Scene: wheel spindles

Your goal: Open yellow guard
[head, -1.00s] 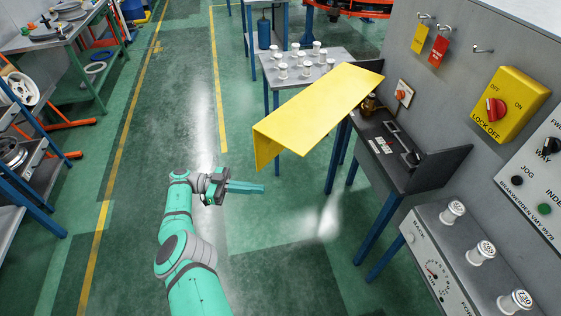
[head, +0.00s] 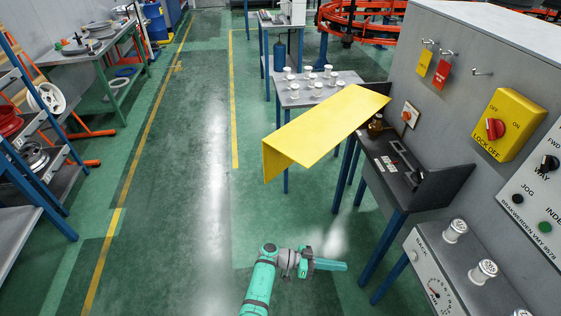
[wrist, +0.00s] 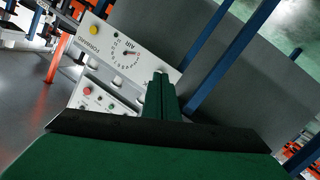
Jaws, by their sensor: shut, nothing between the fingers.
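The yellow guard (head: 325,128) is a bent sheet in the head view, with a broad sloping top and a short flap hanging down at its left end. It stands out over the small dark bench (head: 408,190) beside the grey machine. My gripper (head: 330,265) is low in the head view, below and in front of the guard and clear of it. Its fingers are together, pointing right, with nothing between them. In the wrist view the closed green fingers (wrist: 160,95) point toward a grey surface and white control panels. The guard is not recognisable in the wrist view.
A yellow lock-off box (head: 510,125) and red and yellow tags hang on the grey machine wall (head: 460,95). A table with several white spindles (head: 322,92) stands behind the guard. Blue bench legs (head: 383,255) stand right of my gripper. The green floor at left is open.

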